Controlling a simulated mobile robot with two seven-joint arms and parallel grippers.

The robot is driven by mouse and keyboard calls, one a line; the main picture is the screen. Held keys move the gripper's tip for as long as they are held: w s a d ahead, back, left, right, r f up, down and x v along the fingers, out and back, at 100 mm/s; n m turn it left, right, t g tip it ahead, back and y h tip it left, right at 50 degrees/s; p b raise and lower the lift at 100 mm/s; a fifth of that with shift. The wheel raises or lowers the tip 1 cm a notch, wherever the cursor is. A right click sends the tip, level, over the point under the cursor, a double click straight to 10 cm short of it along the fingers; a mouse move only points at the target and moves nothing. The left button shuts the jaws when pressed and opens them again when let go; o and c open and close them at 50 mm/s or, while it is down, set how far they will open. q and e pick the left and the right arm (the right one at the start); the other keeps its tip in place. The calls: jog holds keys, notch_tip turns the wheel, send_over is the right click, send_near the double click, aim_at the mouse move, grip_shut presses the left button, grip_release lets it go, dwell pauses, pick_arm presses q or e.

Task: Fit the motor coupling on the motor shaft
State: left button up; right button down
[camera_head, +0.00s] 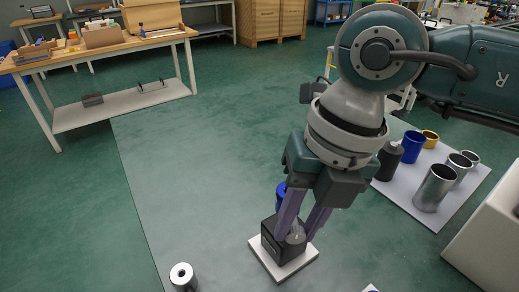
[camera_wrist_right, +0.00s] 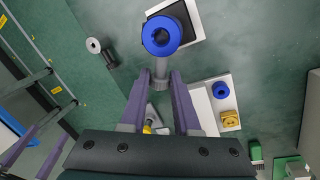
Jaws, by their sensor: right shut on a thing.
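The motor (camera_head: 270,243) is a black block on a white square plate (camera_head: 287,271) on the green floor mat. My right gripper (camera_head: 296,238) comes down over it, and its purple fingers hide part of its top. In the wrist view the fingers (camera_wrist_right: 161,76) are closed around a narrow grey part (camera_wrist_right: 160,68). A blue ring with a central hole (camera_wrist_right: 150,36) lies in line with it; I take this to be the motor coupling. In the head view its blue side (camera_head: 281,193) shows behind a finger. Whether it touches the motor or shaft is hidden.
A grey cylinder with a pale holed top (camera_head: 182,275) stands left of the motor. A pale mat (camera_head: 385,190) at right carries a blue cup, a yellow cup, silver cups and a dark bottle. A workbench (camera_head: 120,45) stands at back left. The mat's middle is clear.

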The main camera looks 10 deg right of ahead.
aim_at(295, 241)
jog(key=shift+f+b, duration=0.6)
jog(key=shift+f, duration=0.15)
jog(key=shift+f+b, duration=1.05)
jog(key=shift+f, duration=0.3)
jog(key=c, duration=0.6)
grip_release()
jog(key=shift+o, duration=0.2)
jog(key=shift+r, duration=0.15)
notch_tip(295, 241, up, 10)
jog(key=d+p, duration=0.1)
jog(key=d, duration=0.1)
jog(key=shift+s+f, duration=0.15)
jog(key=shift+f, duration=0.05)
jog(key=shift+a, duration=0.1)
